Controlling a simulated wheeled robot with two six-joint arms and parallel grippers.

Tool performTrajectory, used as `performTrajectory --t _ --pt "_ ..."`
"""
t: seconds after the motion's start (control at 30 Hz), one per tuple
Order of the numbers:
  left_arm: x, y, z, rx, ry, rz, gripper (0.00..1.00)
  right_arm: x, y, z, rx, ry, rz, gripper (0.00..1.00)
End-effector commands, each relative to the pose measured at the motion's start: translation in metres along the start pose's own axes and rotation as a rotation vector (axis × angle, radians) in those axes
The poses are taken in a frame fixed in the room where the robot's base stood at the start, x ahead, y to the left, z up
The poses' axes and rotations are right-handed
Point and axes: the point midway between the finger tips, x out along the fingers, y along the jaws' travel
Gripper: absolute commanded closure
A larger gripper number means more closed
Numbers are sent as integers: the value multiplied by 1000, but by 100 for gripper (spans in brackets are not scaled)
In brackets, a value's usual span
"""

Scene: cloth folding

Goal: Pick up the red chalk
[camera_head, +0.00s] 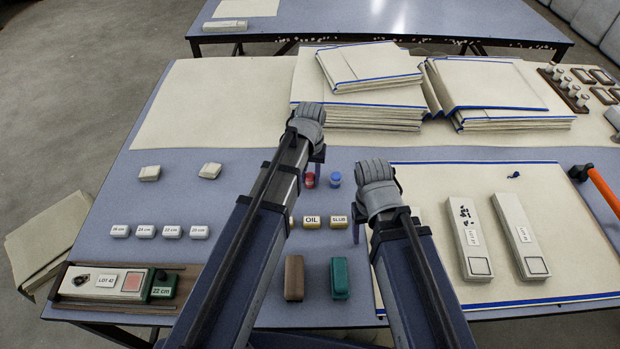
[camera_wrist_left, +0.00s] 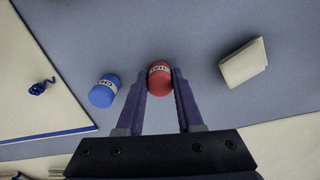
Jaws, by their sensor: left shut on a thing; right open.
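The red chalk (camera_head: 309,180) is a short red cylinder with a white label, on the blue-grey table in the head view. My left gripper (camera_head: 318,160) is shut on it; in the left wrist view the red chalk (camera_wrist_left: 160,82) sits between the two fingertips. The blue chalk (camera_head: 334,178) stands just right of it, apart from the fingers; it also shows in the left wrist view (camera_wrist_left: 104,91). My right gripper (camera_head: 356,226) is open, nearer the front. Its fingers are partly hidden by its own wrist.
Cloth stacks (camera_head: 375,112) fill the back. A blue-edged sheet (camera_head: 440,180) with two long pale blocks lies right. A pale block (camera_head: 210,171) sits left.

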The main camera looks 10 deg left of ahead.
Motion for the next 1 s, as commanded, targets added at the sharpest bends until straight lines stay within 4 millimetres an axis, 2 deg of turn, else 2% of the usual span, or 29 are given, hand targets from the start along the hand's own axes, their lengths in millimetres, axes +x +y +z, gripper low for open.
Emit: performTrajectory --t 0.27,0.47,0.8,1.0 --pt "-13 0 0 0 0 0 100 -13 1 1 0 0 0 34" --pt "-37 0 0 0 0 0 100 -37 4 2 0 0 0 34" --pt "-89 0 0 0 0 0 100 -89 8 5 1 0 0 34" --pt "-101 0 0 0 0 0 100 -100 10 6 1 0 0 34"
